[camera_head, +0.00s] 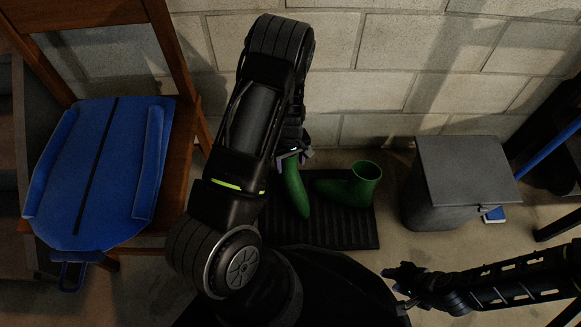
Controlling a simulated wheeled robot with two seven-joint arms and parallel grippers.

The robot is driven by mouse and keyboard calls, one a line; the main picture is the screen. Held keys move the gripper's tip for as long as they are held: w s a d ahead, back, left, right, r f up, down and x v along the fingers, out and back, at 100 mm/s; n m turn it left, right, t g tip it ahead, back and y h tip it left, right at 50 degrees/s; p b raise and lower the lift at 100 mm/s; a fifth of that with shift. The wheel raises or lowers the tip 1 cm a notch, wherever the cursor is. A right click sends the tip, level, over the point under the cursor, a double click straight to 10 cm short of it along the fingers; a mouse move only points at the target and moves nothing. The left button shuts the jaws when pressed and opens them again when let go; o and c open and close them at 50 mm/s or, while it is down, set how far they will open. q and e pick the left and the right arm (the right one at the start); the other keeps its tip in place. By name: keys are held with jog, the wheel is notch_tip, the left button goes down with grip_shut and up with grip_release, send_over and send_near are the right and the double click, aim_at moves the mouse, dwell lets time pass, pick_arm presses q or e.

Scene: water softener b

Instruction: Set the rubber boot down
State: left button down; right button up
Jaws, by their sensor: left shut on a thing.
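My left gripper (298,157) is shut on a green rubber boot (296,190), at its upper end. The boot's lower part points down over the black ribbed mat (350,232); I cannot tell whether it touches the mat. My left arm hides part of this boot and the mat's left side. A second green rubber boot (347,189) lies or stands on the mat just to the right, its round opening at the upper right.
A grey lidded bin (460,180) stands right of the mat. A wooden chair (168,45) with a folded blue item (125,165) on its seat is at the left. A pale block wall (390,65) closes the back. Some bare floor shows between mat and bin.

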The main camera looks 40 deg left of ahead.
pick_arm(q)
jog(key=shift+f+b, duration=0.5)
jog(key=shift+f, duration=1.05)
jog(key=shift+f, duration=0.2)
jog(key=shift+c, duration=1.8)
grip_release()
jog(key=shift+r+p, duration=0.3)
jog(key=shift+r, duration=0.35)
notch_tip(320, 180, up, 11)
jog(key=p, duration=0.4)
jog(key=shift+p, duration=0.35)
